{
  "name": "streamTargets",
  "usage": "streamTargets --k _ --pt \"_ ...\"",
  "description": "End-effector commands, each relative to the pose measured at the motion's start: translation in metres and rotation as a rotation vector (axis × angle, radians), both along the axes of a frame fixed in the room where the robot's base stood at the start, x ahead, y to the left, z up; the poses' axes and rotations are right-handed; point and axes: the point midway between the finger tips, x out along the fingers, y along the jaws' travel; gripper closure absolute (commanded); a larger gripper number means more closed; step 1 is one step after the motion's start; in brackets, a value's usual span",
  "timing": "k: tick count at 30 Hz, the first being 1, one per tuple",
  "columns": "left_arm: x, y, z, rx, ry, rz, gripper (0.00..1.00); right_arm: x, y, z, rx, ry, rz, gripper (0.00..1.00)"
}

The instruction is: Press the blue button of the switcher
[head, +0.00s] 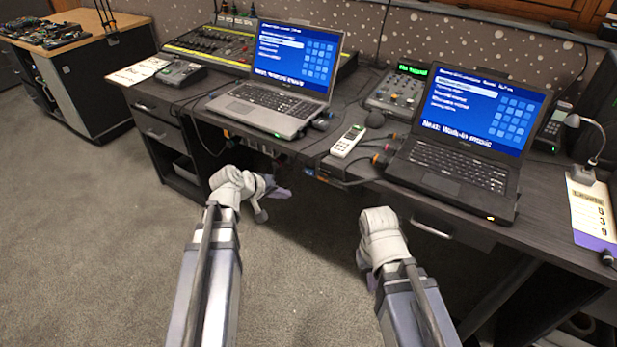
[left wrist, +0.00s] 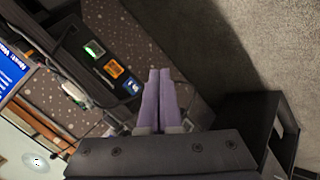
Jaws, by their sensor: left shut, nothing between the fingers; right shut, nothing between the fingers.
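The switcher, a dark strip (left wrist: 85,68) with a green button (left wrist: 95,49), an orange button (left wrist: 114,68) and a blue button (left wrist: 134,87), shows in the left wrist view. The blue button is the one nearest my left fingers. My left gripper (left wrist: 159,71) is shut and empty, its purple fingers side by side just right of the blue button in that view, apart from it in the picture. In the head view my left gripper (head: 279,193) is below and in front of the desk edge. My right gripper (head: 366,272) hangs low at centre right, its fingers mostly hidden behind its wrist.
The dark desk (head: 330,168) carries a grey laptop (head: 265,108), a black laptop (head: 450,165), a white handset (head: 348,141) and a mixing console (head: 210,45). Cables hang along its front edge. A lamp (head: 590,140) stands at right. The carpet in front is clear.

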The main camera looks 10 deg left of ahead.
Motion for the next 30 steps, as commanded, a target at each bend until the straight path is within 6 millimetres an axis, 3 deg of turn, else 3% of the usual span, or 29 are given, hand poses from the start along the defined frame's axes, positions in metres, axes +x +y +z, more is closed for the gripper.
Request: streamTargets --k 8,21,30 --pt "0.005 -0.002 0.0 0.001 0.001 -0.002 1.0 0.0 0.0 0.0 0.0 0.0 0.0 1.0" --pt "0.058 -0.021 0.0 0.002 0.002 -0.004 1.0 0.0 0.0 0.0 0.0 0.0 0.0 1.0" --pt "0.08 -0.029 0.0 0.003 0.001 -0.002 1.0 0.0 0.0 0.0 0.0 0.0 0.0 1.0"
